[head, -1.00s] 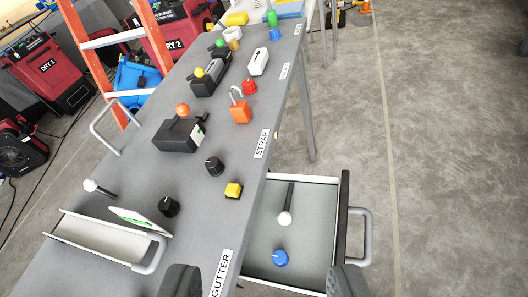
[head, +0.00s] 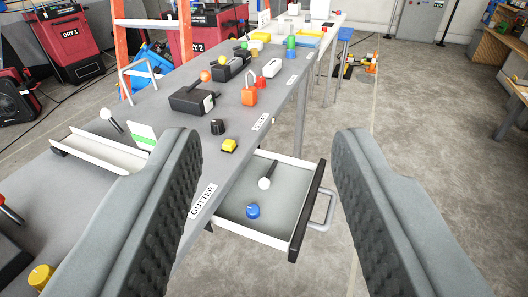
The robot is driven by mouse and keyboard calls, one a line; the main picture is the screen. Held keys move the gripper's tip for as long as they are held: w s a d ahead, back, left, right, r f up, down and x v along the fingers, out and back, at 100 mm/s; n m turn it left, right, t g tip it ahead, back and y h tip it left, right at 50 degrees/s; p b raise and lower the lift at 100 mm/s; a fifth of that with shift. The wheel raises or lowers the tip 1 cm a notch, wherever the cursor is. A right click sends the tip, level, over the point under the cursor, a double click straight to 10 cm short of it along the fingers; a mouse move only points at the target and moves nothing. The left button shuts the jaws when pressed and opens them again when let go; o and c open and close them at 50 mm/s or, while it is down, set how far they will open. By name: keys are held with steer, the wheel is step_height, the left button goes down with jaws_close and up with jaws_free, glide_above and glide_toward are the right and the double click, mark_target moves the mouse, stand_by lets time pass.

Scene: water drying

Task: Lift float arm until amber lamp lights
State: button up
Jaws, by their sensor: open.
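My gripper (head: 266,142) is open and empty, its two dark padded fingers wide apart in the foreground. Two short rods with white balls could be the float arm, and I cannot tell which. One white-ball rod (head: 108,117) sticks up, tilted, by the white trough (head: 98,151) at the left. The other white-ball rod (head: 265,181) is in the open drawer, seen between my fingers. An orange dome (head: 205,76) sits by a black box (head: 190,98), and a yellow dome (head: 222,60) is farther back. I cannot tell which is the amber lamp, or whether either is lit.
The grey bench (head: 150,235) runs away from me. Its open drawer (head: 296,228) juts right and also holds a blue knob (head: 253,211). Open floor lies right.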

steer(key=w+f+m+g, duration=0.2)
steer(key=w+g, duration=0.1)
steer(key=w, duration=0.4)
steer(key=w+f+m+g, duration=0.3)
steer(key=w+g, duration=0.1)
steer(key=w, duration=0.2)
steer(key=m+g+y, duration=0.1)
steer(key=m+g, duration=0.5)
steer(key=g, duration=0.2)
glide_toward(265, 180)
steer(key=x, duration=0.9)
steer(key=shift+f, duration=0.1)
steer(key=shift+c, duration=0.2)
steer(key=shift+w, duration=0.1)
jaws_close()
